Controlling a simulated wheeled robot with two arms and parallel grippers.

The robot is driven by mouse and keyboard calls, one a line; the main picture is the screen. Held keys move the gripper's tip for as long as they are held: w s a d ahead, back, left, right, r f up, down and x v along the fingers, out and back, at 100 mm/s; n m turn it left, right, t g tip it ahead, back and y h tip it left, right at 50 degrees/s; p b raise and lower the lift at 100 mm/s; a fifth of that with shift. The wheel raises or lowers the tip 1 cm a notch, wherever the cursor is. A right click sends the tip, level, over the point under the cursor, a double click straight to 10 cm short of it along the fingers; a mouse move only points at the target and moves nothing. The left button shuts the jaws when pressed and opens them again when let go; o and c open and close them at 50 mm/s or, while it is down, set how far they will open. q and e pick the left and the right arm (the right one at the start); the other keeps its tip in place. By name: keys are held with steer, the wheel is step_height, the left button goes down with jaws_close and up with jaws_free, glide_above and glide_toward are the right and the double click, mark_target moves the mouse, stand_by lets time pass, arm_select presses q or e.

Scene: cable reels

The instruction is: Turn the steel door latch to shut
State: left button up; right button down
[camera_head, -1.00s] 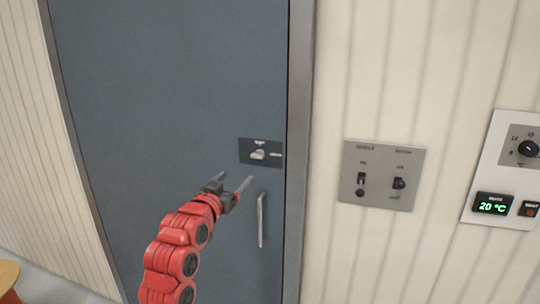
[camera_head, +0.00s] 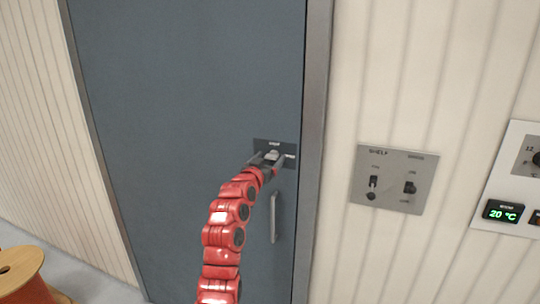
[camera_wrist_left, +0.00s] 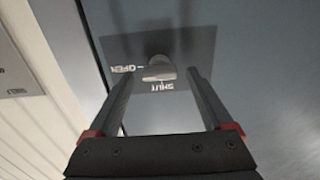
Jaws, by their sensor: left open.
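The steel latch (camera_head: 272,155) is a small pale lever on a dark plate (camera_head: 290,148) on the grey-blue door (camera_head: 190,100). In the left wrist view the latch (camera_wrist_left: 160,73) lies roughly crosswise. There the word OPEN is to its left and SHUT just below it, both upside down. My left gripper (camera_head: 268,161) is at the plate, open, with its fingers on either side of the latch. In the left wrist view the gripper (camera_wrist_left: 160,82) shows a gap between each finger and the latch. My right gripper is not in view.
A door handle (camera_head: 274,217) hangs just below the plate. A grey switch panel (camera_head: 394,178) and a white panel with a 20 °C display (camera_head: 503,211) are on the wall to the right. A cable reel (camera_head: 22,275) stands at lower left.

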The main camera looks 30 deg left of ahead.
arm_select(q)
steer(key=shift+w+a, duration=0.1)
steer(key=shift+w, duration=0.25)
jaws_close()
stand_by(0.3)
